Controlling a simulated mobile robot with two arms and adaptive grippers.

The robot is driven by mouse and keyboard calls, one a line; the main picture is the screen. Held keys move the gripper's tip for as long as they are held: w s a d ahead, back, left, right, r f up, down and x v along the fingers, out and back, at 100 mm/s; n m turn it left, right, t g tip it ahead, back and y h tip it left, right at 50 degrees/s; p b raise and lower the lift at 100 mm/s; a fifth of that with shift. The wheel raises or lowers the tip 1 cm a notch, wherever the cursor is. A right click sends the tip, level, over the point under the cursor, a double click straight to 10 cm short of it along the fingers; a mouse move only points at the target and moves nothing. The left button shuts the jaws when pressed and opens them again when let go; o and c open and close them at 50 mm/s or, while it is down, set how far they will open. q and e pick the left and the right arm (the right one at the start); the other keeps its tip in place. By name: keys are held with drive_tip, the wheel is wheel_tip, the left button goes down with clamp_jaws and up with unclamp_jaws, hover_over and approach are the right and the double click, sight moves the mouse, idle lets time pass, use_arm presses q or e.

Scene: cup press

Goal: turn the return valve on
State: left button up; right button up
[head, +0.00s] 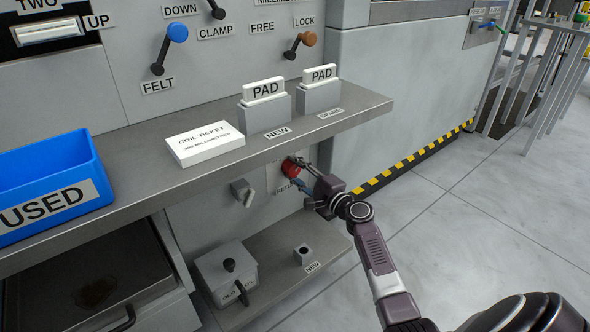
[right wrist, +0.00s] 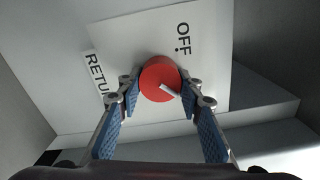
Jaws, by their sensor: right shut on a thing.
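The return valve is a round red knob (head: 290,169) on a pale plate (head: 274,180) set in the panel below the shelf. My right gripper (head: 299,172) reaches it from the right and is shut on it. In the right wrist view the red knob (right wrist: 157,76) sits between the blue-padded fingers. Its pale pointer mark (right wrist: 170,89) slants toward the lower right. The OFF label (right wrist: 183,38) stands above and right of the knob, and a partly hidden RETURN label (right wrist: 98,75) is at its left. My left gripper is out of view.
The grey shelf (head: 345,112) overhangs the valve and bears two PAD blocks, a COIL TICKET box (head: 205,145) and a blue USED bin (head: 50,185). A lower ledge (head: 290,285) holds a grey box (head: 226,270). The floor at right is open.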

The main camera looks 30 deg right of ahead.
drive_tip(key=shift+d, duration=0.1)
drive_tip(key=o, duration=1.2)
drive_tip(key=shift+c, duration=0.2)
drive_tip(key=s, duration=1.2)
drive_tip(key=shift+d, duration=0.45)
drive_tip(key=shift+s+f, duration=0.1)
